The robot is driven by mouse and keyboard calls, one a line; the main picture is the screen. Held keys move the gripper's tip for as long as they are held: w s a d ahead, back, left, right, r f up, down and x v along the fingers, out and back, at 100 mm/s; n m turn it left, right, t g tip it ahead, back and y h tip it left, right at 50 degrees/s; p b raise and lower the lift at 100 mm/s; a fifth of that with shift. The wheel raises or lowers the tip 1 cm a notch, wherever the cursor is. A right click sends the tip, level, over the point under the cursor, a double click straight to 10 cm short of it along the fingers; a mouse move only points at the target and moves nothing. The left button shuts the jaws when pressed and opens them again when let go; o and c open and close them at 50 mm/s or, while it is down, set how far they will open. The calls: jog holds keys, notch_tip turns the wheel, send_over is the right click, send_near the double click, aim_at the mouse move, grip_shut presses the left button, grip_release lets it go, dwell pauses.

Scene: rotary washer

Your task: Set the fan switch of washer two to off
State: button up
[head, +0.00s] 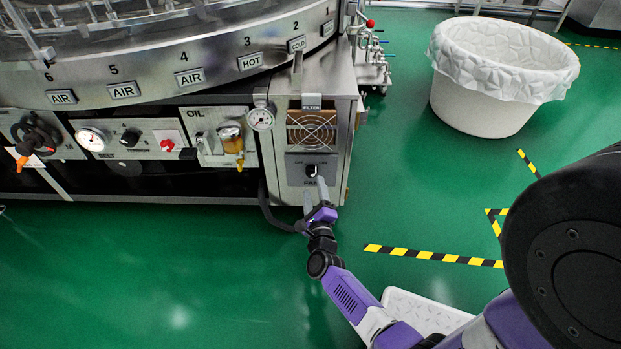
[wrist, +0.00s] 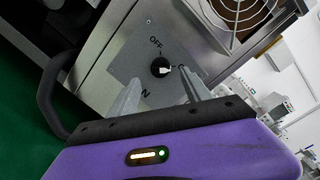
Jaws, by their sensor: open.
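The fan switch is a small round black knob (head: 311,170) on a grey plate, under the round fan grille at the right end of the machine. In the wrist view the knob (wrist: 159,68) has a white mark on its right side, facing away from the OFF label and towards a partly hidden label. My gripper (head: 314,190) is just in front of the plate with its fingers apart. In the wrist view my gripper (wrist: 158,76) has one finger on each side of the knob. I cannot tell whether they touch it. The left finger partly hides the FAN lettering.
A fan grille (head: 312,131) and a pressure gauge (head: 261,119) are above and left of the switch. A dark hose (head: 268,208) loops at the lower left of the cabinet. A white lined bin (head: 485,105) stands at right. The green floor is mostly free.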

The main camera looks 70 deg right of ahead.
aim_at(312, 176)
jog(key=b+x, duration=0.1)
jog(key=x, duration=0.5)
grip_shut()
